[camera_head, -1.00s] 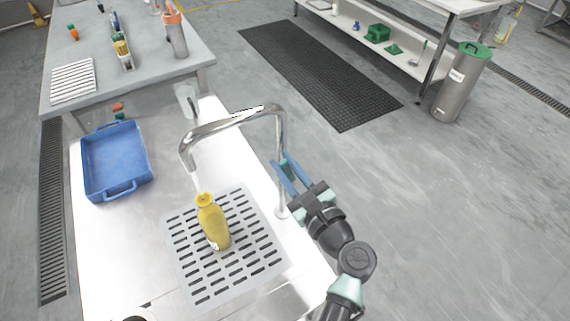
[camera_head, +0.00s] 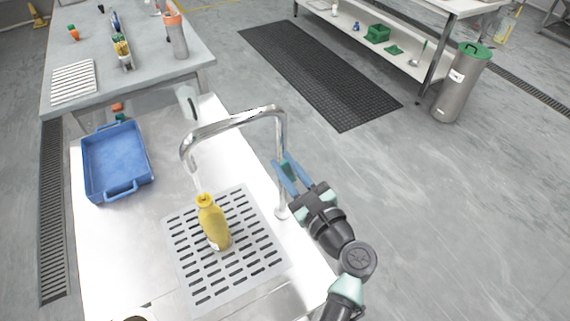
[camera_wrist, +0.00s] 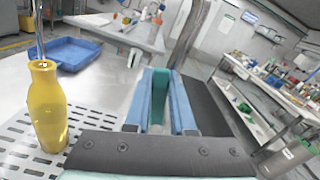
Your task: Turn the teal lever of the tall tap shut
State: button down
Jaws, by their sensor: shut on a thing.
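The tall chrome tap (camera_head: 236,121) rises at the right edge of the bench and arches left. A pale stream runs from its spout to the yellow bottle (camera_head: 213,224), which stands upright beneath. The bottle also shows in the wrist view (camera_wrist: 46,108) with the stream at its mouth. My gripper (camera_head: 284,160) is at the tap's upright post, with its blue fingers shut on the teal lever (camera_wrist: 158,104). The lever shows between the fingers in the wrist view; in the head view the fingers hide most of it.
The bottle stands on a slotted drain plate (camera_head: 190,285). A grey table (camera_head: 143,65) with small items stands behind. The floor right of the tap is open.

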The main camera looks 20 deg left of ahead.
jog(key=shift+w+d+r+m+p, duration=0.4)
jog(key=shift+m+p, duration=0.4)
jog(key=shift+p, duration=0.3)
jog(key=shift+w+d+f+m+p, duration=0.25)
jog(key=shift+m+p, duration=0.25)
jog(key=shift+m, duration=0.3)
jog(key=c, duration=0.8)
grip_release()
jog(key=shift+o, duration=0.2)
jog(key=v, duration=1.3)
jog(key=shift+b, duration=0.4)
jog(key=shift+w+a, duration=0.1)
